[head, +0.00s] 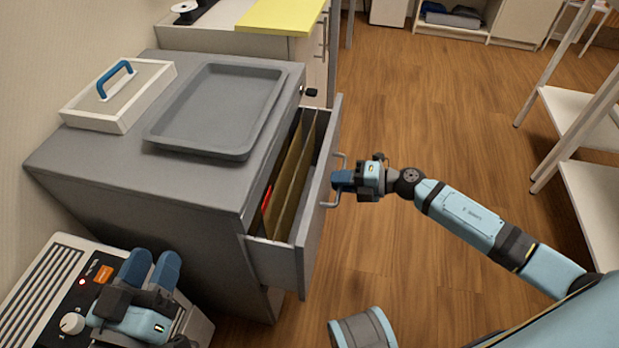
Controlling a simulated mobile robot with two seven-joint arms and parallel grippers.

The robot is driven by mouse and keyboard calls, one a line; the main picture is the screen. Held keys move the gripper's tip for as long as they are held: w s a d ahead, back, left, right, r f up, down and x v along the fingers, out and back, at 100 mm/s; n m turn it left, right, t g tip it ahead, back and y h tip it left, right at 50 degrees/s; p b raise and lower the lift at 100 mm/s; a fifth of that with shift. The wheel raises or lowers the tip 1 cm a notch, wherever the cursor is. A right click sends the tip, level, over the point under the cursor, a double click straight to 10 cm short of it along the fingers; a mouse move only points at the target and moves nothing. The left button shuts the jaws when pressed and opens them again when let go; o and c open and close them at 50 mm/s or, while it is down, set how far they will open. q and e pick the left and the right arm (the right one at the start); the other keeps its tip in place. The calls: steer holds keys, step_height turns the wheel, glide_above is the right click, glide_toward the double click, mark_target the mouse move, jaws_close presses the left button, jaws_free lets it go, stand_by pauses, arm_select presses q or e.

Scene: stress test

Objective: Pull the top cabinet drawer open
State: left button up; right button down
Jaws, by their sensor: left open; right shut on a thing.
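The grey cabinet (190,190) stands at the left of the head view. Its top drawer (314,205) is pulled partway out, and brown folders with a red tab show inside. A metal bar handle (340,163) is on the drawer's front. My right gripper (340,180) is at the handle and shut on it, with the arm reaching in from the right. My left gripper (152,268) is open and empty at the lower left, in front of the cabinet's near side and above a white appliance.
A grey tray (160,140) and a white box lid with a blue handle (150,78) lie on the cabinet top. The white appliance (40,285) stands at lower left. White shelves (590,200) stand at right. The wooden floor (430,110) beyond the drawer is clear.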

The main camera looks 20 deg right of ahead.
arm_select(q)
steer(key=r+t+p, duration=0.1)
steer(key=r, duration=0.1)
steer(key=r+t+p, duration=0.1)
steer(key=r+p, duration=0.1)
steer(key=r, duration=0.1)
steer(key=shift+s+a, duration=0.15)
steer(key=shift+a, duration=0.05)
arm_select(e)
steer(key=f+v, duration=0.2)
steer(key=v, duration=0.8)
steer(key=f+v, duration=0.2)
steer(key=v, duration=0.8)
steer(key=shift+s+d, duration=0.2)
steer(key=shift+d, duration=0.15)
steer(key=c, duration=1.2)
jaws_free()
arm_select(q)
step_height(320, 180, down, 6)
steer(key=a+g+y+p, duration=0.2)
steer(key=p, duration=0.1)
steer(key=shift+n+g+p, duration=0.3)
arm_select(e)
steer(key=v, duration=1.3)
steer(key=shift+s+d+r, duration=0.1)
steer(key=shift+s+d, duration=0.1)
steer(key=shift+d, duration=0.1)
arm_select(q)
steer(key=shift+r, duration=0.1)
